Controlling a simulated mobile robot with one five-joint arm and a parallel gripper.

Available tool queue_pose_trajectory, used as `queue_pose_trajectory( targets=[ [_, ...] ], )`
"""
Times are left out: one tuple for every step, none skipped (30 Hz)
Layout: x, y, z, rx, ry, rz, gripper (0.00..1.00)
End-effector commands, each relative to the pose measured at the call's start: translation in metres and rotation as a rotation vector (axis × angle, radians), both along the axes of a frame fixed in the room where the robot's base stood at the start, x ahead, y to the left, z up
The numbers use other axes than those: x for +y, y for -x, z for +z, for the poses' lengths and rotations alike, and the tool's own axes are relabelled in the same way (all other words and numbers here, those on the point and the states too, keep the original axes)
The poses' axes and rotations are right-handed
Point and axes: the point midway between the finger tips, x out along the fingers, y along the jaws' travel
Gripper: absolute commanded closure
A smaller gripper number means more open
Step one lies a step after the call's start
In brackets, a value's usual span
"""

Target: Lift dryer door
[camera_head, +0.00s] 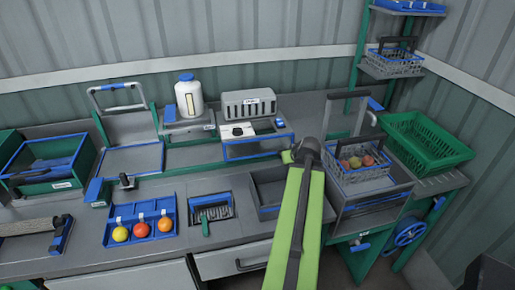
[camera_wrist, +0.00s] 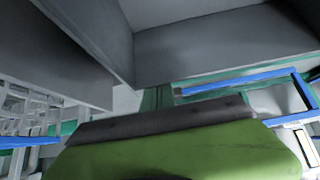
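A grey vented unit (camera_head: 249,104) with a small label I cannot read stands at the back centre in the head view. In front of it, a blue-framed panel (camera_head: 254,149) looks like the dryer door, though I cannot tell for sure; it appears lowered. My gripper (camera_head: 296,154) is at the end of my green arm, just right of this panel and apart from it as far as I can see. Its fingers are too small and dark to tell open from shut. In the wrist view, large grey surfaces and a blue rail (camera_wrist: 245,83) are close by.
A wire basket (camera_head: 357,175) with tomatoes stands right of my arm, by a tall grey frame. A green crate (camera_head: 428,140) is farther right. A white canister (camera_head: 189,98) stands left of the vented unit.

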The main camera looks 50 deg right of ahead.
Motion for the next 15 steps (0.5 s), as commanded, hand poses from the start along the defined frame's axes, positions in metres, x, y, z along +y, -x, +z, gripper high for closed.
queue_pose_trajectory(
  targets=[
    [0.0023,0.0028,0.0031,0.0,-0.001,-0.001,1.0],
    [0.0032,0.0042,0.0039,0.0,-0.001,-0.001,1.0],
    [0.0043,0.0059,0.0051,0.0,-0.001,-0.001,1.0],
    [0.0052,0.0072,0.0059,0.0,-0.001,-0.001,1.0],
    [0.006,0.0083,0.0068,0.0,0.0,-0.001,1.0],
    [0.007,0.0098,0.0075,0.0,-0.002,-0.002,1.0],
    [0.0076,0.0106,0.0078,0.0,-0.002,-0.002,1.0],
    [0.0078,0.0111,0.0079,0.0,-0.002,-0.002,1.0],
    [0.008,0.0116,0.0077,0.001,-0.002,-0.002,1.0],
    [0.008,0.0117,0.0074,0.001,-0.002,-0.002,1.0],
    [0.008,0.0118,0.0071,0.001,-0.002,-0.002,1.0],
    [0.008,0.0118,0.0072,0.002,-0.002,-0.001,1.0],
    [0.008,0.0119,0.0078,0.002,-0.002,-0.001,1.0],
    [0.0081,0.0119,0.0087,0.003,-0.003,-0.001,1.0],
    [0.008,0.012,0.0103,0.003,-0.003,-0.001,1.0]
  ],
)
